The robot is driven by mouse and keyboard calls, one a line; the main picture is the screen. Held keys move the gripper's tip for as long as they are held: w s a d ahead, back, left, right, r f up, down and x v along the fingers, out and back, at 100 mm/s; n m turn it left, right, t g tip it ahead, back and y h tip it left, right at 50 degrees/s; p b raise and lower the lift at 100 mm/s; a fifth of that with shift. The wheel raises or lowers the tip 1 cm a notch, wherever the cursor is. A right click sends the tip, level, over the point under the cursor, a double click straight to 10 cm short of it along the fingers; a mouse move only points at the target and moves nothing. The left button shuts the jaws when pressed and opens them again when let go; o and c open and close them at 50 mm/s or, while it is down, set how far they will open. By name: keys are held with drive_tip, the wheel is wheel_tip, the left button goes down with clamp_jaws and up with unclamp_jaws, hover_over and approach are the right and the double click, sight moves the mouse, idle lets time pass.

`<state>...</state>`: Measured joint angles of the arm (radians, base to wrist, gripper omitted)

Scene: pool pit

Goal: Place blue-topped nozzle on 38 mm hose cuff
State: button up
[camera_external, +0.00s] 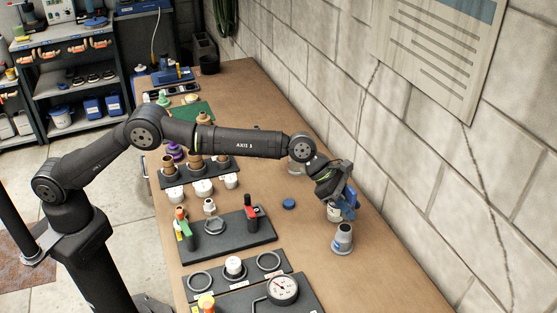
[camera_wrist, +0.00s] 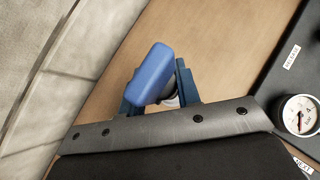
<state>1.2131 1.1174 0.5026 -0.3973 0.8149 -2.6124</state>
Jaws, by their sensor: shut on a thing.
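My gripper (camera_external: 343,200) is at the right side of the bench, pointing down, and is shut on the blue-topped nozzle. In the wrist view the nozzle's rounded blue top (camera_wrist: 152,73) fills the space between my gripper's blue fingers (camera_wrist: 160,92); part of a pale round body shows behind it. In the external view a pale lower part of the nozzle (camera_external: 335,213) shows under the fingers. A grey cuff (camera_external: 342,240), which looks like the hose cuff, stands upright on the bench just below the nozzle in the picture. The two look apart.
A small blue disc (camera_external: 289,203) lies on the bench left of my gripper. Dark panels with valves (camera_external: 233,237) and a pressure gauge (camera_external: 283,290) line the left side. The block wall (camera_external: 400,165) runs close on the right. Bare wood lies around the cuff.

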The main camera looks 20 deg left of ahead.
drive_tip(key=shift+f, duration=1.95)
drive_tip(key=shift+f, duration=0.15)
drive_tip(key=o, duration=1.1)
drive_tip(key=shift+c, duration=0.2)
drive_tip(key=shift+a+r, duration=0.1)
drive_tip(key=shift+r, duration=0.15)
drive_tip(key=v, duration=1.1)
drive_tip(key=shift+a+r, duration=0.25)
drive_tip(key=shift+a, duration=0.05)
drive_tip(key=x, duration=1.2)
drive_tip(key=shift+f, duration=0.1)
